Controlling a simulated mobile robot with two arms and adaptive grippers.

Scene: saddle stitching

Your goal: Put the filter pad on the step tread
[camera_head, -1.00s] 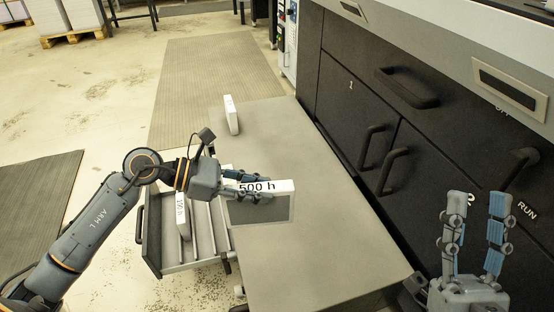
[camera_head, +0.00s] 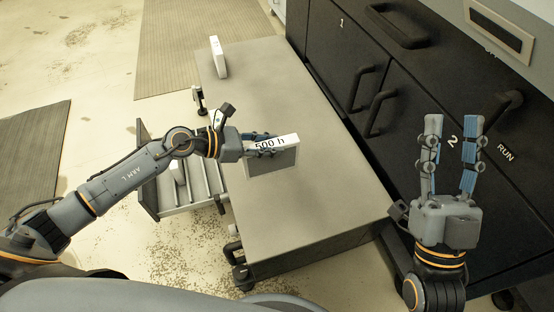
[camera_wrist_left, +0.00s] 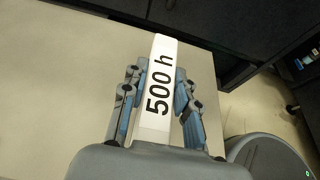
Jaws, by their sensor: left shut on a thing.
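The filter pad (camera_head: 272,160) is a flat grey panel with a white top edge marked "500 h". My left gripper (camera_head: 262,145) is shut on it and holds it upright over the grey step tread (camera_head: 310,205). I cannot tell whether its lower edge touches the tread. In the left wrist view the pad's white edge (camera_wrist_left: 158,90) lies between the fingers (camera_wrist_left: 157,105). My right gripper (camera_head: 451,150) is open and empty, pointing up in front of the dark cabinet.
Another white pad (camera_head: 218,57) stands at the tread's far left end. An open drawer (camera_head: 185,190) with dividers and a white pad juts out on the left. The dark cabinet (camera_head: 350,50) with handles borders the tread on the right. The tread's near part is clear.

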